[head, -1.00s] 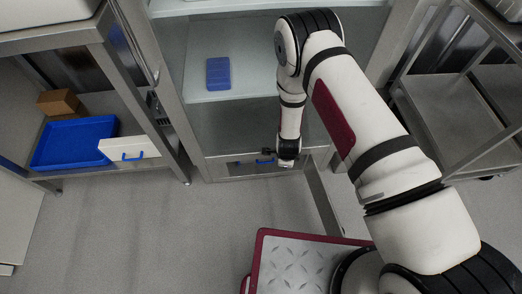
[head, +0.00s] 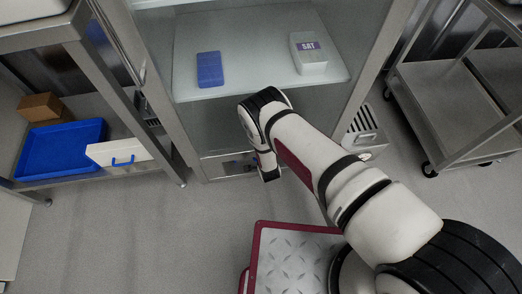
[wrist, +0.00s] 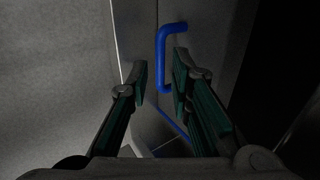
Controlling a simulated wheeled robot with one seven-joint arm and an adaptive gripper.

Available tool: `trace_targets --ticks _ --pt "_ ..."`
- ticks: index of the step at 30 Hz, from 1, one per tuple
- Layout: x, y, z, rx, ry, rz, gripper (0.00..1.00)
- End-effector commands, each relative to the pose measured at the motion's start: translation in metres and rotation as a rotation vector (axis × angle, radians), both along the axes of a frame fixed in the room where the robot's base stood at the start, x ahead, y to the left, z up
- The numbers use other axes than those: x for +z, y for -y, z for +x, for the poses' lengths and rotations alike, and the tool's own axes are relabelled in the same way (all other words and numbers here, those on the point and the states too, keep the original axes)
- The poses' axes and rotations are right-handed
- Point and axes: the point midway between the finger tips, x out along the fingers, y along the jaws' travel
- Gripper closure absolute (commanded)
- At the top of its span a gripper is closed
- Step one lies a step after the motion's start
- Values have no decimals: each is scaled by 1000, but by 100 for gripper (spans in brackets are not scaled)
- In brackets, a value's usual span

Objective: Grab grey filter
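A grey slotted unit (head: 362,130) stands low beside the right post of the cabinet, partly hidden by my arm. It may be the grey filter, but I cannot tell for sure. My gripper (head: 268,174) is low in front of the cabinet's bottom edge, pointing down. In the wrist view my gripper (wrist: 160,82) is open, with its two green-padded fingers apart. A blue handle (wrist: 163,58) on a grey front shows beyond and between the fingertips. I see nothing held between the fingers.
The cabinet shelf (head: 250,60) holds a blue box (head: 209,69) and a white container (head: 308,55) labelled SAT. At left are a blue tray (head: 60,148), a brown box (head: 40,106) and a white drawer (head: 125,154). A metal cart (head: 450,100) stands right. The floor at lower left is clear.

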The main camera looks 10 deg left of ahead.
Motion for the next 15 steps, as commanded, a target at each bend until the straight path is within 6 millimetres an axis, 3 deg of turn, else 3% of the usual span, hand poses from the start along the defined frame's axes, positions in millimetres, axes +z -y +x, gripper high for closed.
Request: trace_targets --ticks 5,15 --pt "-10 -1 5 -1 -1 0 80" --pt "-48 -9 29 1 -1 0 80"
